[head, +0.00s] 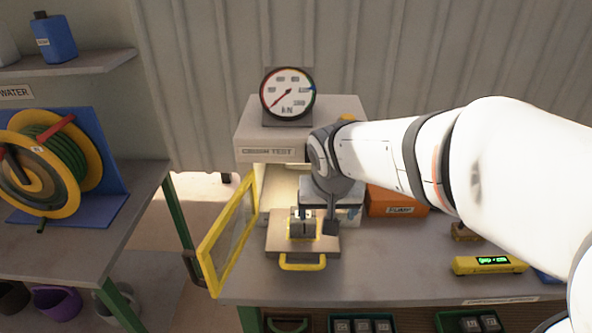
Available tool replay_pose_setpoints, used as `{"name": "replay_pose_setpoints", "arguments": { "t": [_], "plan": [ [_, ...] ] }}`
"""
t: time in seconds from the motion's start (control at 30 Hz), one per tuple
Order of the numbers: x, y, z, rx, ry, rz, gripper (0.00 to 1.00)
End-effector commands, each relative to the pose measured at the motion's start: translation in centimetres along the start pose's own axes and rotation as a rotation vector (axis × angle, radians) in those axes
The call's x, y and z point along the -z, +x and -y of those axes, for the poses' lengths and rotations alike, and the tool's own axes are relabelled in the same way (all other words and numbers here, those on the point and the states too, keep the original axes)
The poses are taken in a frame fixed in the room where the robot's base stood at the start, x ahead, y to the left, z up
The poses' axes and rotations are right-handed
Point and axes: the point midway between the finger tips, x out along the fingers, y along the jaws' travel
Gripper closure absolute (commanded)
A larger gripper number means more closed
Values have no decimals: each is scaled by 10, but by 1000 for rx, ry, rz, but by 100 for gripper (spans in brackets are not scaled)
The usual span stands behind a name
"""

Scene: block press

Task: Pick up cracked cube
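A small dark grey block, apparently the cracked cube (303,229), sits within a yellow outline on the press's pulled-out tray (275,245). It is too small for me to make out any crack. The tray has a yellow handle at its front. My gripper (322,226) is low over the right part of the tray, close beside the block. A dark finger shows just right of the block. The other finger is not clear, and I cannot tell whether the gripper touches the block.
The press (265,135) carries a round gauge (288,93). Its yellow-framed door (229,235) stands open left of the tray. An orange box (396,202) and a yellow device with a green display (490,265) are on the bench right. Bins (362,325) with grey blocks sit below.

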Motion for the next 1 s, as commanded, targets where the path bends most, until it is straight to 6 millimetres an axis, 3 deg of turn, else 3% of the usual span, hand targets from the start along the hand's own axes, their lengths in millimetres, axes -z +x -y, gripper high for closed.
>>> {"name": "replay_pose_setpoints", "arguments": {
  "t": [0.03, 0.1, 0.23, 0.8, 1.0],
  "plan": [
    [9, 5, 18, 5, -7, -10, 20],
    [19, 9, 35, 11, -2, -26, 20],
    [27, 17, 50, 17, 5, -41, 20],
    [31, 86, 49, 17, 8, -40, 20],
    [31, 91, 49, 19, 9, -42, 20]
  ]
}}
